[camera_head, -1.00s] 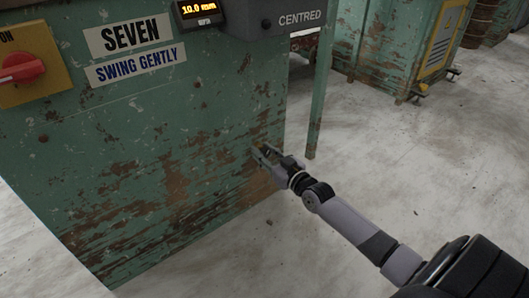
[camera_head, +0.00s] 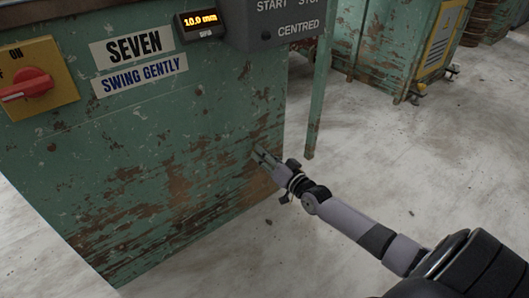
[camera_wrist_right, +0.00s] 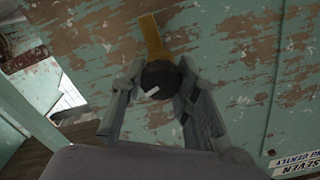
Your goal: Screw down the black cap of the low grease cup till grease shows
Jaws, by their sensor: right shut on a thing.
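The black cap (camera_wrist_right: 158,80) of the low grease cup shows in the right wrist view, with a short white mark on its face. A yellow brass-coloured part (camera_wrist_right: 153,38) sticks out above it against the machine's side. My right gripper (camera_wrist_right: 160,72) has one finger on each side of the cap and is shut on it. In the head view my right gripper (camera_head: 262,156) is low at the machine's right corner, and its fingers hide the cap there. Where the cap meets the cup is hidden. My left gripper is out of view.
The worn green machine side (camera_head: 150,165) is close to the gripper. A thin green leg (camera_head: 318,105) stands just right of it. The switch box (camera_head: 38,78), depth display (camera_head: 200,22) and grey control box (camera_head: 275,25) are higher up. The pale floor (camera_head: 400,170) on the right is clear.

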